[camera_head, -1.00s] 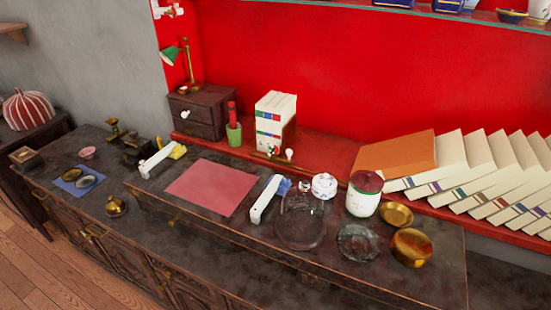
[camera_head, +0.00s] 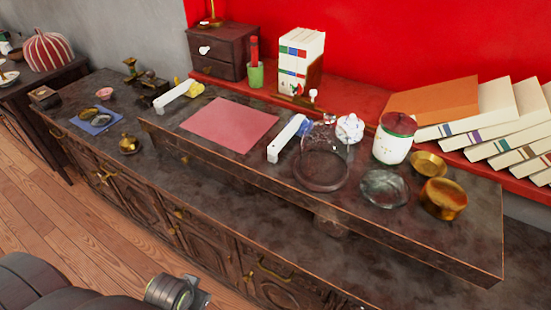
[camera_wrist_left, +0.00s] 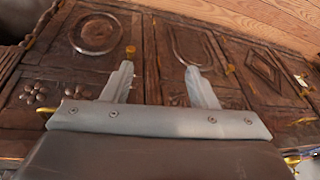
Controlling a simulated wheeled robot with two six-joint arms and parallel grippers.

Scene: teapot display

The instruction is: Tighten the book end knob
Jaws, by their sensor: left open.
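The book end (camera_head: 314,78) stands on the red ledge against the right side of a few upright white books (camera_head: 301,52). A small white knob (camera_head: 313,93) shows at its lower front. How tight the knob is cannot be told. My left gripper (camera_wrist_left: 161,84) is open and empty in the left wrist view, its two fingers in front of carved wooden cabinet doors. In the head view only part of my left arm shows at the bottom left, far from the book end. My right gripper is in neither view.
The dark counter (camera_head: 235,195) lies between my arm and the ledge. It holds a glass dome (camera_head: 322,165), a white jar (camera_head: 393,143), a brass pot (camera_head: 442,198) and a red mat (camera_head: 229,124). A drawer box (camera_head: 222,52) and a green cup (camera_head: 256,75) stand left of the books. Leaning books (camera_head: 500,110) fill the right.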

